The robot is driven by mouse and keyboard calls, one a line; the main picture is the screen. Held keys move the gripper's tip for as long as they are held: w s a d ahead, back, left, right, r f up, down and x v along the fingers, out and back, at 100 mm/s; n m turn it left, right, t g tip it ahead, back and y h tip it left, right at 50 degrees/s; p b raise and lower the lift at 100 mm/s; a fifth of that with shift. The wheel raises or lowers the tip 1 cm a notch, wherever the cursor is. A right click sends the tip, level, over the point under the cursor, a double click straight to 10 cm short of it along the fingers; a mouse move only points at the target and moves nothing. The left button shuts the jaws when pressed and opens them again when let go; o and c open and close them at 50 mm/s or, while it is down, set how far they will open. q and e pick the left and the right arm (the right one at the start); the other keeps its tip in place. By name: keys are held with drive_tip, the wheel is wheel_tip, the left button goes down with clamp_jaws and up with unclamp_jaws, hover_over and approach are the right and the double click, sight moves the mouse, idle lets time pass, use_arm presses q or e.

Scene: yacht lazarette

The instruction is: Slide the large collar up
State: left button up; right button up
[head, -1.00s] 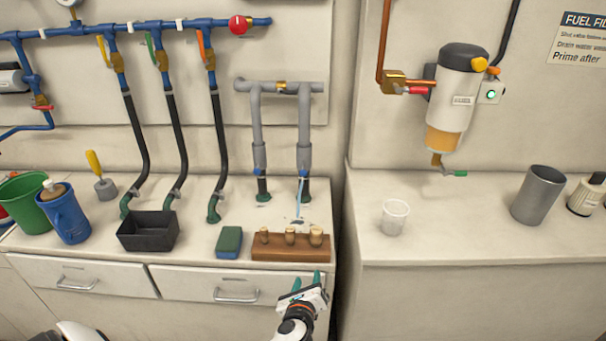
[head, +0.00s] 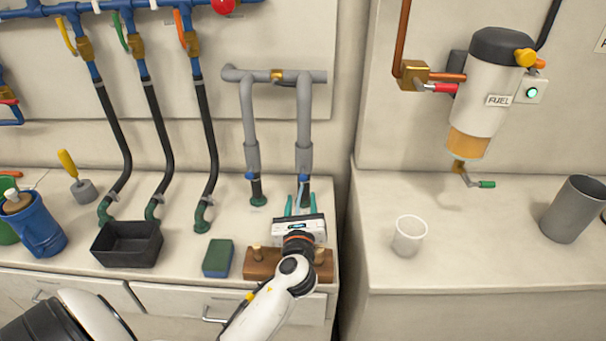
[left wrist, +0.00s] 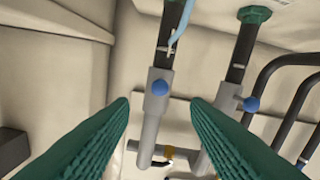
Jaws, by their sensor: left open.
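Two grey pipes come down at the back of the left counter, each with a grey collar around it. The right collar (head: 304,157) looks slightly larger and has a blue knob low on it; the left collar (head: 252,156) has one too. My left gripper (head: 300,199) is open and empty, in front of the lower right pipe, below its collar in the picture. In the left wrist view, the right pipe's collar (left wrist: 157,88) shows in the gap between the green fingers (left wrist: 160,104), apart from both. The other collar (left wrist: 226,102) is partly behind the right finger.
A wooden block with pegs (head: 262,264) lies under my left arm. A blue-green sponge (head: 217,258) and black bin (head: 127,244) sit to its left. A light blue strap (left wrist: 181,27) hangs by the right pipe. A clear cup (head: 409,236) stands on the right counter.

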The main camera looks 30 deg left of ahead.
sight(303, 179)
use_arm(q)
drive_tip(key=x, duration=0.9)
drive_tip(key=shift+w+a, duration=0.2)
drive_tip(key=shift+w, duration=0.05)
clamp_jaws()
